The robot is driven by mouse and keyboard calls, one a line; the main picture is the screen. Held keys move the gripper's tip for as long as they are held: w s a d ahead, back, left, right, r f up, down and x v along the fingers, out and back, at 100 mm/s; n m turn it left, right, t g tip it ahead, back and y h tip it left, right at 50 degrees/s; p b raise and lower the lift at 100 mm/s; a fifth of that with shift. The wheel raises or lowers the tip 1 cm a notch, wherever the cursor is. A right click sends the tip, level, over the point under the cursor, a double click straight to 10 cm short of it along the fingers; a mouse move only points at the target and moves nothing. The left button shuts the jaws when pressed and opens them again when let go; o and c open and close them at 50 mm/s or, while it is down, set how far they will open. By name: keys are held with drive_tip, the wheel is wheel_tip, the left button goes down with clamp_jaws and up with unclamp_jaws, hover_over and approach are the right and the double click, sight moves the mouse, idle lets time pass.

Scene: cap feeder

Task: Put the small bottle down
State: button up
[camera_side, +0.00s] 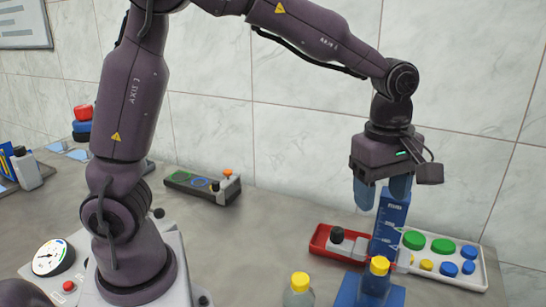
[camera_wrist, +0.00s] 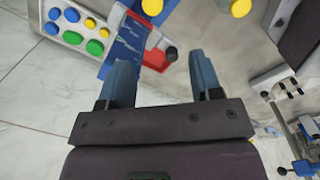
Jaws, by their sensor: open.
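My gripper (camera_side: 382,202) is open, with its two blue fingers pointing down above the back of the bench. In the wrist view, nothing is held between the fingertips of my gripper (camera_wrist: 159,62). A small bottle with a black cap (camera_side: 337,236) is in the red tray (camera_side: 320,241), below and left of my gripper; its body is partly hidden. The black cap (camera_wrist: 171,54) also shows beside the red tray (camera_wrist: 158,58) in the wrist view. Another bottle, with a yellow cap (camera_side: 300,281) and a clear grey body, stands at the front edge of the side view.
A tall blue feeder (camera_side: 391,220) stands under my gripper, with a yellow cap (camera_side: 379,265) at its lower front. A white board of green, blue and yellow caps (camera_side: 472,278) lies to its right. A grey control box (camera_side: 203,187) is further left. Bench between is clear.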

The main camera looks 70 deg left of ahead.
drive_tip(key=s+a+r+m+t, duration=0.2)
drive_tip(key=s+a+r+m, duration=0.1)
drive_tip(key=s+m, duration=0.6)
drive_tip(key=s+a+r+m+t, duration=0.3)
drive_tip(key=s+a+m, duration=0.2)
drive_tip(key=s+m, duration=0.4)
drive_tip(key=shift+s, duration=0.3)
